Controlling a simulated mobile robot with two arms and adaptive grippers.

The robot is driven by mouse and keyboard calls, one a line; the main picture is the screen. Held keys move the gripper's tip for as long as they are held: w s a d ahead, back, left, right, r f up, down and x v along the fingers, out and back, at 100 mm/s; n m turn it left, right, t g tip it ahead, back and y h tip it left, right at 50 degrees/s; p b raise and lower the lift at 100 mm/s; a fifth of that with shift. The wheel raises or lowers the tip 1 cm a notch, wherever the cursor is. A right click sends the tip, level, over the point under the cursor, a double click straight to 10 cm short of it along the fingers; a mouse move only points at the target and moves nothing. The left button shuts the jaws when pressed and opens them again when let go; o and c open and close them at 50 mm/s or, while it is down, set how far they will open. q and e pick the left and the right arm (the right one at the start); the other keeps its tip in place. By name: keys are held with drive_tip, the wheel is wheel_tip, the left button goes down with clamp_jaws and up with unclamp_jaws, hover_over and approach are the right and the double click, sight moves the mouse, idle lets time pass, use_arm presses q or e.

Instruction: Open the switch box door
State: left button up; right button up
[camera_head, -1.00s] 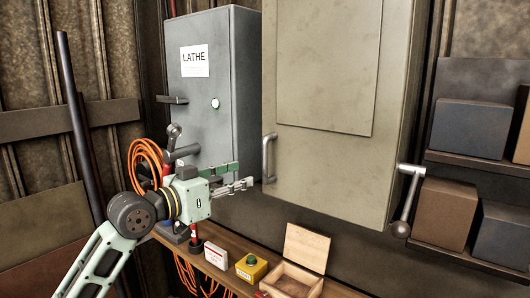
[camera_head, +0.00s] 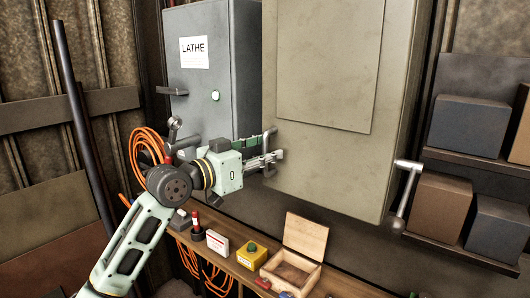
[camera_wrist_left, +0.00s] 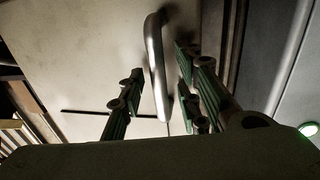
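The large beige switch box (camera_head: 320,150) hangs on the wall with its door closed. Its vertical metal door handle (camera_head: 270,140) is at the door's lower left edge, and a metal lever (camera_head: 404,195) is on its right side. My left gripper (camera_head: 268,158) is at this handle, partly covering it. In the left wrist view the handle (camera_wrist_left: 157,70) stands between the two open fingers (camera_wrist_left: 158,95), with a visible gap on both sides. My right gripper is not in view.
A grey box labelled LATHE (camera_head: 200,70) with a lit green button hangs to the left. A wooden shelf (camera_head: 235,268) below holds an open wooden box (camera_head: 302,245), a yellow button box (camera_head: 251,257) and small items. Shelved boxes (camera_head: 468,130) are at the right.

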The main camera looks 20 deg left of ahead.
use_arm(q)
drive_tip(key=shift+c, duration=0.2)
clamp_jaws()
idle(0.4)
